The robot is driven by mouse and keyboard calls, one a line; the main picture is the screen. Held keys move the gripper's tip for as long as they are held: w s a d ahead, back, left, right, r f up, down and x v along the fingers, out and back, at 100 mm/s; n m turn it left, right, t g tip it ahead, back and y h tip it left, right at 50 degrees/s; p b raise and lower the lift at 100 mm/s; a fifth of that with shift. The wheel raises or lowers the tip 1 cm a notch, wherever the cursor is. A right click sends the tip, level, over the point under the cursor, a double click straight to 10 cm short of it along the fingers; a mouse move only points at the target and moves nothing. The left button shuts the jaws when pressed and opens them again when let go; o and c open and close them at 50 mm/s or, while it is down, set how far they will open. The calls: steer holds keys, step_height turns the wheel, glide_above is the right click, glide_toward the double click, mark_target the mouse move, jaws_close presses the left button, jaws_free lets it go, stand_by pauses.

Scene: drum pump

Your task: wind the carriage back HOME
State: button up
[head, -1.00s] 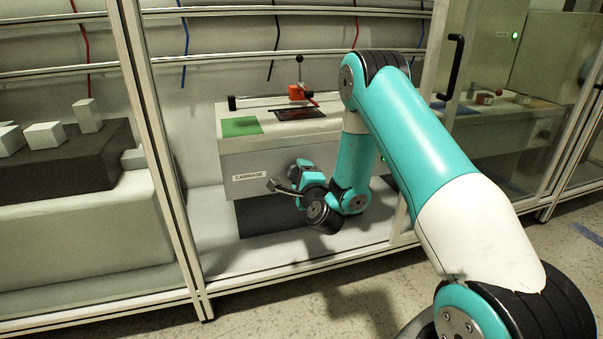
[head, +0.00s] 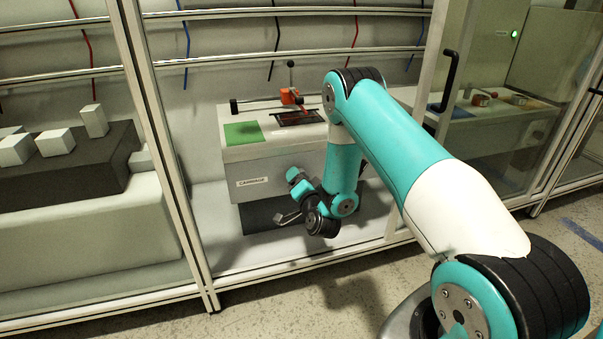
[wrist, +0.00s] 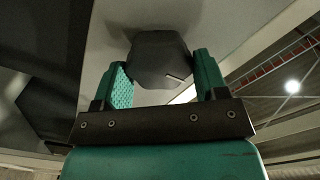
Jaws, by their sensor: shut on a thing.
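A pale box (head: 262,164) labelled CARRIAGE stands in the frame bay. On its top, a small orange carriage (head: 291,96) with a dark-knobbed stem and red pointer sits right of a green patch (head: 243,132), beside a dark panel (head: 299,118). My gripper (head: 294,176) is low at the box's front face. In the wrist view my teal fingers (wrist: 162,85) are shut on a dark faceted knob (wrist: 160,58), one finger at each side. The knob is not discernible in the head view, and how it joins the box is hidden.
A pale frame post (head: 165,150) stands left of the box. A clear door with a black handle (head: 448,80) is to the right, near my arm. A dark block with several white blocks (head: 55,142) is in the left bay.

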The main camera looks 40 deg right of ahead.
steer(key=n+p, duration=0.3)
steer(key=n, duration=0.6)
steer(key=n+p, duration=0.3)
steer(key=n, duration=0.6)
steer(key=n+p, duration=0.3)
steer(key=n, duration=0.6)
steer(key=shift+a+f+n, duration=0.2)
steer(key=shift+a+n, duration=0.1)
stand_by(0.3)
steer(key=o, duration=0.9)
steer(key=shift+w, duration=0.1)
steer(key=shift+o, duration=0.2)
